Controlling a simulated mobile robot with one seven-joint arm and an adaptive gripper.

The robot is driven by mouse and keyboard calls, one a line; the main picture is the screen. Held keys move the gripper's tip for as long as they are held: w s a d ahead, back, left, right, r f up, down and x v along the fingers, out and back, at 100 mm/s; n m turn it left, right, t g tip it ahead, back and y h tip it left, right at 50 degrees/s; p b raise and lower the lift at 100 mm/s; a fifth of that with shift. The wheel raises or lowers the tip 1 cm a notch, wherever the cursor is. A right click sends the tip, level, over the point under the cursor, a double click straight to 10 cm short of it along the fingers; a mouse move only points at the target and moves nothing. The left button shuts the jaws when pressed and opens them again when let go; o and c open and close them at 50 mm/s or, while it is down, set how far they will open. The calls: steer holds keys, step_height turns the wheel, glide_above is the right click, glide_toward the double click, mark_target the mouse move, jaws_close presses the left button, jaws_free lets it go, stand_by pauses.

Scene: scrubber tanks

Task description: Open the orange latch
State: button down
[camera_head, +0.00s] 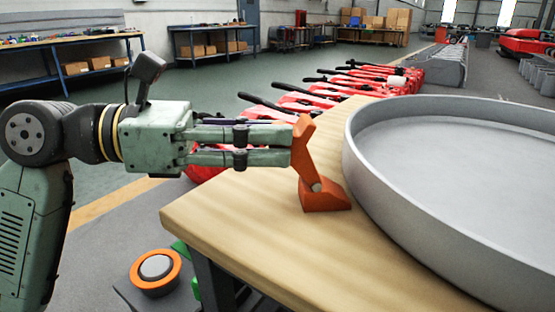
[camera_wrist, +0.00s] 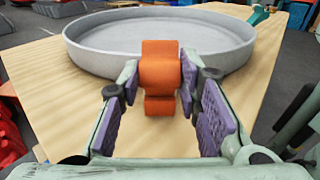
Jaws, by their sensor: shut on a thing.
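The orange latch (camera_head: 305,150) stands on the wooden table beside a large round grey tank part. Its upper lever rises from a wedge-shaped base (camera_head: 324,197) and leans slightly to the left at mid-height. My gripper (camera_head: 292,150) reaches in level from the left, with its fingertips at the upper part of the lever. In the wrist view, the latch (camera_wrist: 160,68) sits between the two purple-padded fingers (camera_wrist: 160,85), which are shut on its lever. The near finger hides part of the lever in the head view.
The grey round tank (camera_head: 440,200) fills the right of the wooden table (camera_head: 270,240), close behind the latch. Red machines with black handles (camera_head: 300,97) line up beyond the table. An orange-ringed button (camera_head: 155,270) is below left. The table's front is clear.

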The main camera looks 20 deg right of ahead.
steer(key=shift+w+a+f+g+h+b, duration=0.1)
steer(key=shift+a+f+g+h+b, duration=0.25)
steer(key=shift+h+b, duration=0.3)
steer(key=shift+w+a+f+g+h+b, duration=0.15)
steer(key=shift+f+h+b, duration=0.3)
steer(key=shift+b, duration=0.35)
steer(key=shift+r, duration=0.1)
steer(key=c, duration=1.2)
jaws_free()
steer(key=shift+o, duration=0.2)
steer(key=v, duration=1.2)
steer(key=shift+s, duration=0.1)
